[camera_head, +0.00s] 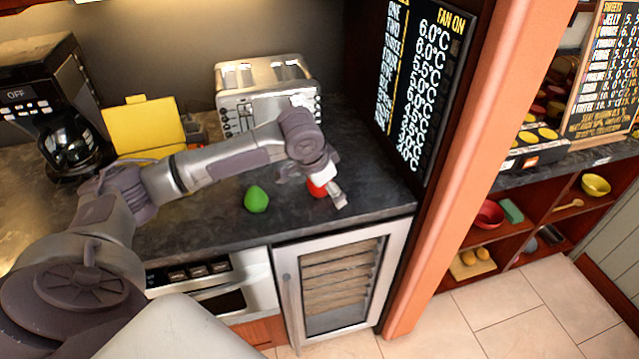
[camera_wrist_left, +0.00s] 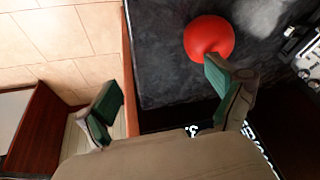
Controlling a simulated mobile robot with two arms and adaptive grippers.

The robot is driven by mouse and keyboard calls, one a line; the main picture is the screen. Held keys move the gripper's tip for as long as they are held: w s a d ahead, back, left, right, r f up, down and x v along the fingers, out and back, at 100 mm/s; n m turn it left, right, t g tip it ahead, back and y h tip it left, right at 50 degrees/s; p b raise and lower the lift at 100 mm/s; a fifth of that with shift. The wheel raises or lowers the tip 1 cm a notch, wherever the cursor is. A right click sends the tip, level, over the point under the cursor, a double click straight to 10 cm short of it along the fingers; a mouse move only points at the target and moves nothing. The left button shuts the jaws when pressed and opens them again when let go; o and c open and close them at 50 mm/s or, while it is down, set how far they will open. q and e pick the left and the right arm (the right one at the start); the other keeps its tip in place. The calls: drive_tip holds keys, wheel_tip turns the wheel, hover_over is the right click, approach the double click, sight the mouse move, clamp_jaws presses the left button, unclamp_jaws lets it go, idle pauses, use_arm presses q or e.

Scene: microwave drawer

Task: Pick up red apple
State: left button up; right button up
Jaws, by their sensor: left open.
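The red apple (camera_head: 316,189) sits on the dark countertop near its front right corner, partly hidden by my left gripper in the head view. In the left wrist view the round red apple (camera_wrist_left: 209,38) lies on the dark counter, with one finger overlapping its lower edge. My left gripper (camera_head: 334,190) is open and empty, just over and beside the apple. In the left wrist view its two green-padded fingers (camera_wrist_left: 165,103) are spread wide, and the apple is not between them. Whether the finger touches the apple I cannot tell. My right gripper is not in view.
A green pear-like fruit (camera_head: 256,200) stands left of the apple. A metal toaster (camera_head: 265,92), a yellow box (camera_head: 145,125) and a coffee machine (camera_head: 55,105) stand behind. An orange pillar (camera_head: 447,150) and menu board (camera_head: 420,75) bound the right. The counter's front edge is close.

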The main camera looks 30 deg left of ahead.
use_arm(q)
drive_tip(key=w+a+r+n, duration=0.1)
drive_tip(key=a+r+n, duration=0.1)
drive_tip(key=a+r, duration=0.4)
drive_tip(key=p, duration=0.1)
hover_over(320, 192)
drive_tip(key=w+a, duration=0.1)
drive_tip(key=a, duration=0.1)
drive_tip(key=shift+y, duration=0.3)
wheel_tip(320, 192, down, 8)
drive_tip(key=shift+a+r, duration=0.15)
drive_tip(key=shift+r, duration=0.1)
drive_tip(key=x, duration=0.1)
drive_tip(key=p+x, duration=0.1)
drive_tip(key=x, duration=0.1)
drive_tip(key=p+x, duration=0.1)
drive_tip(key=shift+d+f, duration=0.3)
drive_tip(key=shift+f, duration=0.1)
drive_tip(key=shift+w+f, duration=0.15)
drive_tip(key=shift+f, duration=0.15)
drive_tip(key=shift+r, duration=0.1)
drive_tip(key=c, duration=1.3)
drive_tip(key=shift+c, duration=0.2)
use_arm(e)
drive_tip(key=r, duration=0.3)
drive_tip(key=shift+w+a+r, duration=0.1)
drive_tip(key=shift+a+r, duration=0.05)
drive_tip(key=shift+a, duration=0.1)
